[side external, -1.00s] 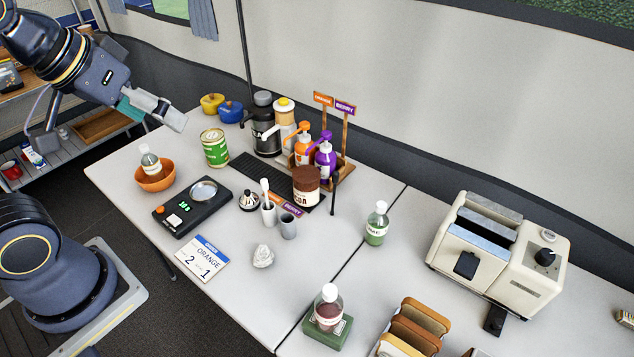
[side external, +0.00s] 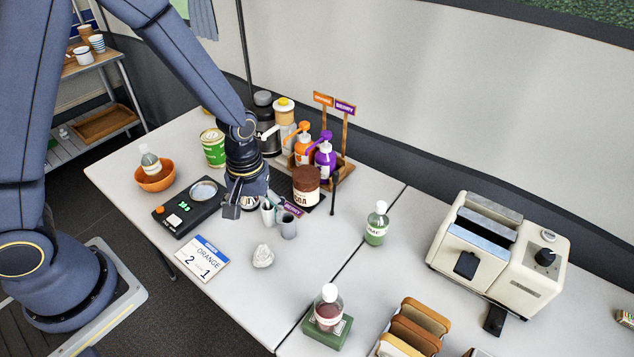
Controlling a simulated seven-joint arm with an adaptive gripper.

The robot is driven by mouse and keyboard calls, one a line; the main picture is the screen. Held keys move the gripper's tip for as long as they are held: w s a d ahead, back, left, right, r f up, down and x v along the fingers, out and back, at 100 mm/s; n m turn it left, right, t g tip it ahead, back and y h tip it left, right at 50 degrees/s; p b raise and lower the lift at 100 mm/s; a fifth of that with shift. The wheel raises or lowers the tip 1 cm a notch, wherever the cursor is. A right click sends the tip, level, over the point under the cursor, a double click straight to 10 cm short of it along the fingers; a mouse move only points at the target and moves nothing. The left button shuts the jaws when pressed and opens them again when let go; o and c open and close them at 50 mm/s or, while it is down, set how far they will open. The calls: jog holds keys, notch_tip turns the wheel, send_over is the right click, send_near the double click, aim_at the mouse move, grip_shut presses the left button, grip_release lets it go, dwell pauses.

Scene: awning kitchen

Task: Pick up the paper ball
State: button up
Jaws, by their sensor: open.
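The paper ball (side external: 263,256) is a small crumpled white lump on the light table (side external: 300,285), right of the card marked ORANGE (side external: 202,259). My gripper (side external: 232,211) points down over the table, above and to the left of the paper ball in the picture, apart from it. It is beside the scale and the grey cups. It is open, and I see nothing between its fingers. My arm hides part of the dark mat and the things behind it.
A black scale (side external: 172,222) is left of my gripper. Grey cups (side external: 288,226) and a cocoa jar (side external: 306,188) stand close on its right. A bottle on a green block (side external: 328,312) is at the front right. The table around the paper ball is clear.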

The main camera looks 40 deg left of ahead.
send_near(262, 253)
jog(key=f, duration=0.5)
jog(key=shift+w, duration=0.25)
jog(key=f, duration=0.5)
jog(key=shift+s+f, duration=0.2)
jog(key=shift+s, duration=0.05)
jog(key=c, duration=0.9)
